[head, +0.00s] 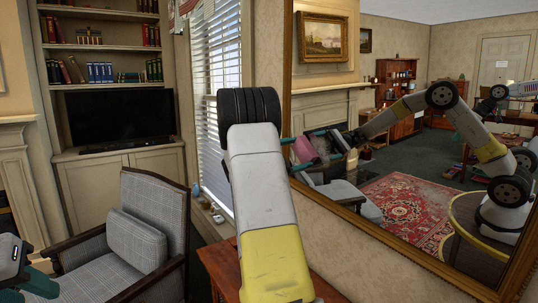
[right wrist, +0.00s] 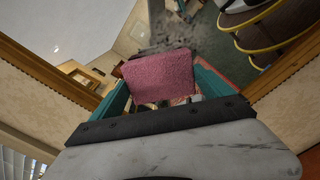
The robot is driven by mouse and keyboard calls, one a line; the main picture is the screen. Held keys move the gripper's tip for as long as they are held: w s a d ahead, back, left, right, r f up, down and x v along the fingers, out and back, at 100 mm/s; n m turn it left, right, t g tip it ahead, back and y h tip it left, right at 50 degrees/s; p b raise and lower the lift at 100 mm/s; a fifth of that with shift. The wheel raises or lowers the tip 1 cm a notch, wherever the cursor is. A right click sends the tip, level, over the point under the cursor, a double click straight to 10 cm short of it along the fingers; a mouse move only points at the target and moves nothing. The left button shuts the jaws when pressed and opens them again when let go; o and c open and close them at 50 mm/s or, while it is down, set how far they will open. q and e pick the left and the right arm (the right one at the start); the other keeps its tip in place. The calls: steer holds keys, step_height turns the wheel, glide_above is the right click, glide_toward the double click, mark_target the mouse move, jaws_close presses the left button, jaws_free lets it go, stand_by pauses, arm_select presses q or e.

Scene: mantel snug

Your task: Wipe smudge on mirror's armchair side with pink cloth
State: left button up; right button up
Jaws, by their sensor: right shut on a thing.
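The gold-framed mirror (head: 398,222) hangs on the wall at the right of the head view. My right gripper (head: 298,168) is at the mirror's left edge, mostly hidden behind my forearm. In the right wrist view, its teal fingers (right wrist: 160,84) are shut on the pink cloth (right wrist: 158,76), which is held toward the glass; I cannot tell if it touches. A ragged grey smudge (right wrist: 180,36) shows just beyond the cloth. The armchair (head: 150,200) stands left of the mirror. My left gripper (head: 42,275) is at the lower left, cut off by the frame; its opening is unclear.
A wooden table (head: 222,268) stands below my right arm, under the mirror. A window with blinds (head: 212,75) and a bookcase with a television (head: 118,115) are behind the armchair. The mirror reflects my arm, a red rug and furniture.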

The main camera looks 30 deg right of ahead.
steer(key=shift+d, duration=0.3)
steer(key=shift+s, duration=0.15)
